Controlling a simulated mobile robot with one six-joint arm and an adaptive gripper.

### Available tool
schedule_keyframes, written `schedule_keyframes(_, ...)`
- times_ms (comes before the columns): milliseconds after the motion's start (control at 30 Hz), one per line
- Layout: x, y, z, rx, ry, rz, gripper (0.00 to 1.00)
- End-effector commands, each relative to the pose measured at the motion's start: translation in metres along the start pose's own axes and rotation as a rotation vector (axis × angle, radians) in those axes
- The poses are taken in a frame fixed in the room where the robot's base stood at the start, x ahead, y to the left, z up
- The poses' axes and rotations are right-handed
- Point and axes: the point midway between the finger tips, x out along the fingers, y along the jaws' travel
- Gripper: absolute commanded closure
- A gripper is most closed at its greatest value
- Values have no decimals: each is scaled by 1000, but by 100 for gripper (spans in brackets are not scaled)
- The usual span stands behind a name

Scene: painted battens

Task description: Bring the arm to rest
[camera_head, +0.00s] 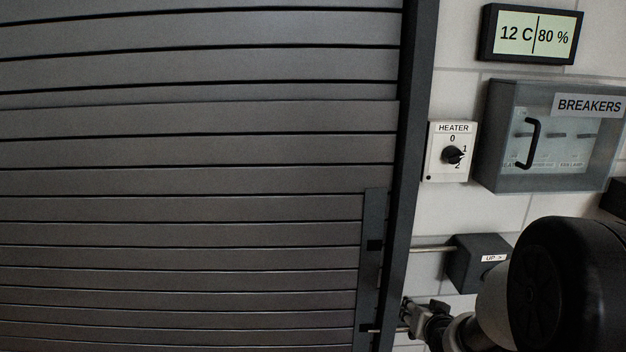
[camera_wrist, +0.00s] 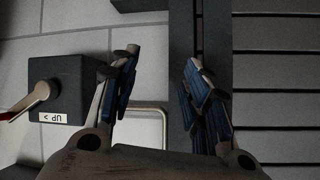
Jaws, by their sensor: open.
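My gripper (camera_wrist: 162,68) is open in the wrist view, with its two blue-padded fingers apart. No object is held between them; a dark upright rail (camera_wrist: 184,130) and pale wall lie behind. In the head view my gripper (camera_head: 407,316) is small and partly hidden, beside the lower part of the shutter's right edge. My arm reaches in from the lower right and covers part of the wall there.
A grey slatted shutter (camera_head: 200,150) fills the left. A grey box marked "UP >" (camera_head: 470,262) is close to my arm; in the wrist view its lever (camera_wrist: 32,100) shows. A heater switch (camera_head: 450,152), breaker box (camera_head: 500,135) and display (camera_head: 530,35) are above.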

Motion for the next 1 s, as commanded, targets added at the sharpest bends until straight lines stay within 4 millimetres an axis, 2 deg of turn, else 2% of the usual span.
schedule_keyframes(33,-23,-9,-9,-28,-23,12,57)
schedule_keyframes(100,-52,-16,-12,-59,-74,33,57)
schedule_keyframes(267,-125,-30,-5,-123,-196,65,57)
schedule_keyframes(433,-209,-41,22,-186,-333,67,57)
schedule_keyframes(600,-286,-47,62,-245,-467,40,57)
schedule_keyframes(700,-319,-47,84,-273,-530,21,57)
schedule_keyframes(800,-341,-47,99,-293,-573,5,57)
schedule_keyframes(900,-351,-46,107,-303,-596,-2,57)
schedule_keyframes(1000,-354,-46,110,-306,-604,-4,57)
